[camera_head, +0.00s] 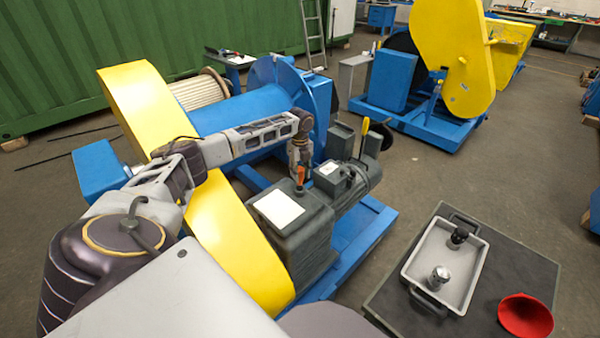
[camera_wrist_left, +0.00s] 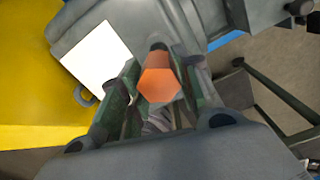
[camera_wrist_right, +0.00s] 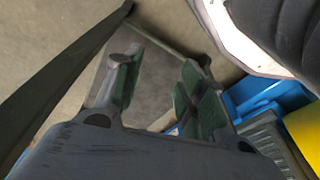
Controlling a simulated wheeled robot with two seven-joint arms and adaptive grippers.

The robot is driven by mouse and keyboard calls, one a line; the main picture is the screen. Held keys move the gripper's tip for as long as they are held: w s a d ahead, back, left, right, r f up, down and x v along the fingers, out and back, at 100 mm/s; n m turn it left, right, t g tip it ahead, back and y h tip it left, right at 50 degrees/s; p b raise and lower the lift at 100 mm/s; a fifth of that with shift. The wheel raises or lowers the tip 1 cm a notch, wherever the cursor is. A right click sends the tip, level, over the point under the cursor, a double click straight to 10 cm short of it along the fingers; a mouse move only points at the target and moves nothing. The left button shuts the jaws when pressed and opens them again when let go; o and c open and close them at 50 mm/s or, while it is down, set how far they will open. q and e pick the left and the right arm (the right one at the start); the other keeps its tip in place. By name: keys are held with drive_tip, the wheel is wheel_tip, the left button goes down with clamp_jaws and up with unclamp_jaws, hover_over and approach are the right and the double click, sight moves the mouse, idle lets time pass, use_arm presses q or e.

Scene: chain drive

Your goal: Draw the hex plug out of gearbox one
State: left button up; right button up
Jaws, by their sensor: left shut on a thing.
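The orange hex plug (camera_wrist_left: 160,82) shows between the fingers of my left gripper (camera_wrist_left: 155,100) in the left wrist view. My left gripper is shut on it. In the head view a bit of the orange plug (camera_head: 300,173) shows below the left gripper (camera_head: 300,165), just above the top of the grey gearbox (camera_head: 310,240) with a white label. The gearbox top also shows in the left wrist view (camera_wrist_left: 130,30). I cannot tell whether the plug's lower end is still seated. My right gripper (camera_wrist_right: 155,90) is open and empty in the right wrist view.
A grey tray (camera_head: 412,272) holding a black-topped piece and a metal piece stands on a dark cart (camera_head: 535,262), beside a red bowl (camera_head: 526,316). A yellow guard (camera_head: 225,230) is left of the gearbox; a grey motor (camera_head: 350,180) is to its right.

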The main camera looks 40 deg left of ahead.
use_arm(q)
drive_tip(key=shift+r+p, duration=0.4)
drive_tip(key=shift+p, duration=0.05)
use_arm(e)
drive_tip(key=shift+s+d+f, duration=0.15)
drive_tip(key=shift+s+f, duration=0.2)
drive_tip(key=shift+f, duration=0.3)
drive_tip(key=shift+s+d+f, duration=0.15)
drive_tip(key=shift+s+f, duration=0.2)
drive_tip(key=shift+f, duration=0.25)
use_arm(q)
drive_tip(key=shift+r, duration=0.25)
drive_tip(key=shift+r+p, duration=0.3)
drive_tip(key=shift+p, duration=0.3)
drive_tip(key=shift+r, duration=0.25)
use_arm(e)
drive_tip(key=shift+s+d+f, duration=0.1)
drive_tip(key=shift+d+f, duration=0.2)
drive_tip(key=shift+f, duration=0.4)
drive_tip(key=shift+s+d+f, duration=0.1)
drive_tip(key=shift+d+f, duration=0.15)
drive_tip(key=shift+f, duration=0.5)
drive_tip(key=shift+d+f, duration=0.3)
drive_tip(key=shift+f, duration=0.4)
use_arm(q)
drive_tip(key=shift+p, duration=0.3)
use_arm(e)
drive_tip(key=shift+f, duration=0.1)
